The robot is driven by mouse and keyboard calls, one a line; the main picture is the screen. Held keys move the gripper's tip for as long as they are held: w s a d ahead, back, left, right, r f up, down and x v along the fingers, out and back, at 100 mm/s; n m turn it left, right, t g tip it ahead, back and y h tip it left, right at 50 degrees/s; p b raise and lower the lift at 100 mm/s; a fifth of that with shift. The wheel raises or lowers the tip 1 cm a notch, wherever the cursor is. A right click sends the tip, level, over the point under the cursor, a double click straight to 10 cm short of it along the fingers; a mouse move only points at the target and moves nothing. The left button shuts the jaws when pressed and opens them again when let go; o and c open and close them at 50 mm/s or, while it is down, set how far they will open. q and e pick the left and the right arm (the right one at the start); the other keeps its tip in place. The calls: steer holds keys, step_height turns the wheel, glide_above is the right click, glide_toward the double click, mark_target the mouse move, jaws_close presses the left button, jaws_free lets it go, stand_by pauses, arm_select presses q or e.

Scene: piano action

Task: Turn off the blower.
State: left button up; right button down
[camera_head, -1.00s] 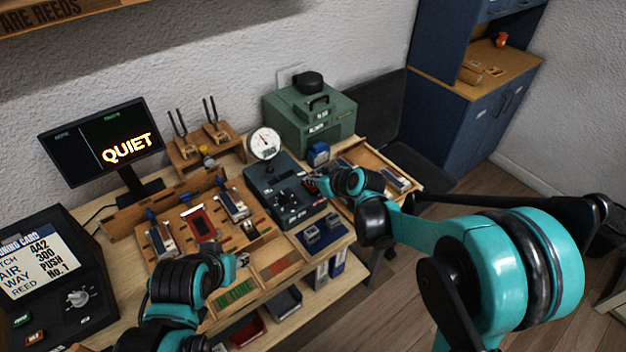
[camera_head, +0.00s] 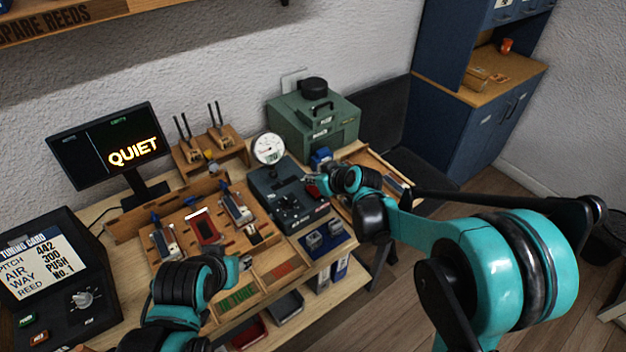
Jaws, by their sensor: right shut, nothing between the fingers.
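A dark blue-grey control box (camera_head: 285,205) with knobs on its top stands mid-bench. A round white gauge (camera_head: 268,148) rises at its back. A green metal case (camera_head: 318,132) with a black round cap and handle stands behind it; no readable label shows which unit is the blower. My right gripper (camera_head: 312,183) is shut and empty at the control box's right edge, close to a small red part (camera_head: 312,192); I cannot tell whether they touch. My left gripper (camera_head: 243,263) is low over the front of the wooden rack, its fingers mostly hidden by its own wrist.
A monitor (camera_head: 80,150) reads "QUIET". A wooden rack (camera_head: 165,262) of reed parts fills the bench centre. A wooden tray (camera_head: 365,160) lies right of the control box, and a blue cabinet (camera_head: 450,130) stands beyond.

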mark_target(313, 188)
step_height(313, 188, up, 4)
steer(key=shift+s+d+r+p, duration=0.1)
steer(key=shift+d+p, duration=0.05)
steer(key=shift+p, duration=0.95)
steer(key=r+p+v, duration=0.1)
steer(key=p+v, duration=0.1)
steer(key=v, duration=0.6)
steer(key=shift+w+a+r, duration=0.15)
steer(key=shift+w+a, duration=0.05)
steer(key=shift+a, duration=0.05)
steer(key=s+d+f+m+h, duration=0.1)
steer(key=s+d+m+h, duration=0.1)
steer(key=s+d, duration=0.3)
steer(key=s+d+m+h, duration=0.2)
steer(key=s+d, duration=0.3)
steer(key=s, duration=0.6)
steer(key=s+d+f+m+g+h, duration=0.1)
steer(key=s+d+m+h, duration=0.1)
steer(key=s+d, duration=0.3)
steer(key=s+m, duration=0.1)
steer(key=s, duration=0.2)
steer(key=shift+d+f+b, duration=0.3)
steer(key=shift+d+b, duration=0.1)
